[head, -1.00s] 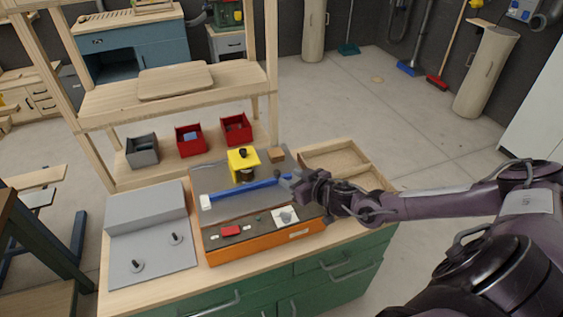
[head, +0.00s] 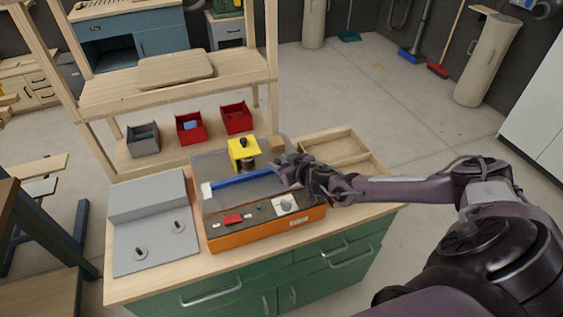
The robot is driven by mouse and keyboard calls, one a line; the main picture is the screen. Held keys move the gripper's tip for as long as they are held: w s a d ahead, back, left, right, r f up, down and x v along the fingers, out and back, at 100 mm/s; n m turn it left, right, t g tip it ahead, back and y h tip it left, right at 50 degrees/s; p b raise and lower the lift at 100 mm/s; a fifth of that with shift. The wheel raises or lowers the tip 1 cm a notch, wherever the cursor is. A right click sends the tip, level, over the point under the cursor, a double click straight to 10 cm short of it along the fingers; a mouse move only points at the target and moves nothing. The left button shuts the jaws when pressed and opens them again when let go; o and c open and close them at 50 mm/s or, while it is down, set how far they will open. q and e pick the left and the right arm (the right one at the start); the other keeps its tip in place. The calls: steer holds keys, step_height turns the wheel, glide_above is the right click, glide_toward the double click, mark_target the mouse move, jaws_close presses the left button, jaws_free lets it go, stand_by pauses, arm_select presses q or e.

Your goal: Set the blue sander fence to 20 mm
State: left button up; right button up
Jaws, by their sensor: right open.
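The blue sander fence (head: 243,179) is a long bar lying across the grey top of the orange sander (head: 265,232), with a white block (head: 207,190) at its left end. A yellow guard with a black knob (head: 243,151) stands behind the fence. My right gripper (head: 283,170) is at the right end of the fence, and its fingers are open. It hides that end, and I cannot tell whether it touches the fence. The scale reading is too small to make out. My left gripper is not in view.
A grey angled fixture (head: 150,230) with two black knobs stands left of the sander. A wooden tray (head: 340,147) lies behind my right gripper. A small wooden block (head: 277,144) sits by the guard. Red bins (head: 190,128) and a grey bin (head: 143,140) stand on the shelf behind.

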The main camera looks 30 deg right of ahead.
steer(key=shift+c, duration=0.2)
jaws_close()
steer(key=shift+w, duration=0.2)
stand_by(0.4)
steer(key=shift+o, duration=0.2)
jaws_free()
steer(key=shift+d, duration=0.1)
steer(key=shift+s, duration=0.15)
